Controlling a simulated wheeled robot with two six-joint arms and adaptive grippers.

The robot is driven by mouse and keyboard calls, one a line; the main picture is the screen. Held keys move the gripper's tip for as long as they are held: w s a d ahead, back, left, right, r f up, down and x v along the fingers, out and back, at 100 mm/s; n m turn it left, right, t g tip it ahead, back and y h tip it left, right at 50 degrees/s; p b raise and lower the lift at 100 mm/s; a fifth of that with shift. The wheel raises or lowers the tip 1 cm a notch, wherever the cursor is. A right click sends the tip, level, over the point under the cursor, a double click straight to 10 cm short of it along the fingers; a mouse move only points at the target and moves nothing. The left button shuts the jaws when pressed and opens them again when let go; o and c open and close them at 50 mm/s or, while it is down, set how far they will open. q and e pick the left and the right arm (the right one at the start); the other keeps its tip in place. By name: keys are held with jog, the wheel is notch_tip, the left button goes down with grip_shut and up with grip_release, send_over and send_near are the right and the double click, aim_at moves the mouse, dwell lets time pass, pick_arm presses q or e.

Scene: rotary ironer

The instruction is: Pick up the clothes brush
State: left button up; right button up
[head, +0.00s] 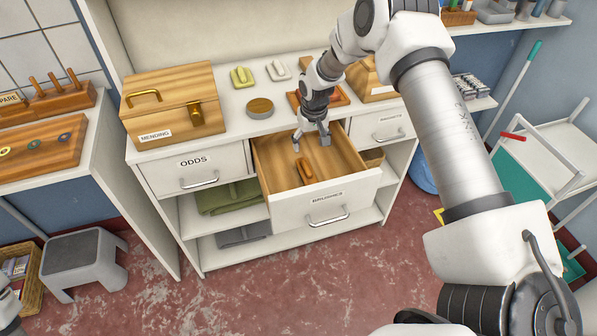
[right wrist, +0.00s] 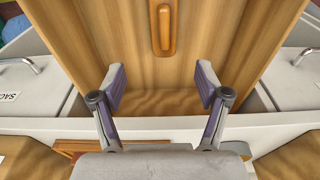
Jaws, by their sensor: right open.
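The clothes brush (head: 305,170) is a small wooden brush lying in the open drawer labelled BRUSHES (head: 320,200). It also shows in the right wrist view (right wrist: 164,27) at the top middle, lengthwise between the lines of my two fingers but beyond their tips. My right gripper (head: 311,144) is open and empty, over the back part of the drawer, apart from the brush. Its two fingers also show in the right wrist view (right wrist: 161,82). My left gripper is not in view.
A wooden MENDING box (head: 172,103) stands on the counter at the left. The shut ODDS drawer (head: 193,172) is left of the open one, another shut drawer (head: 378,127) right of it. The drawer's walls surround the brush. A grey step stool (head: 84,258) stands on the floor.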

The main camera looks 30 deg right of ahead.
jog(key=b, duration=0.4)
send_over(307, 167)
jog(key=s, duration=0.1)
jog(key=f, duration=0.4)
jog(key=shift+d+f, duration=0.2)
jog(key=shift+d, duration=0.1)
jog(key=shift+w+f, duration=0.1)
jog(key=shift+f, duration=0.2)
jog(key=shift+w+f, duration=0.25)
jog(key=shift+f, duration=0.7)
jog(key=shift+f+p, duration=0.3)
jog(key=shift+f, duration=0.1)
jog(key=f, duration=0.4)
jog(key=shift+w+a+f+p, duration=0.1)
jog(key=shift+w+a+p, duration=0.15)
jog(key=shift+p, duration=0.1)
jog(key=shift+f, duration=0.3)
jog(key=shift+r, duration=0.1)
jog(key=c, duration=1.3)
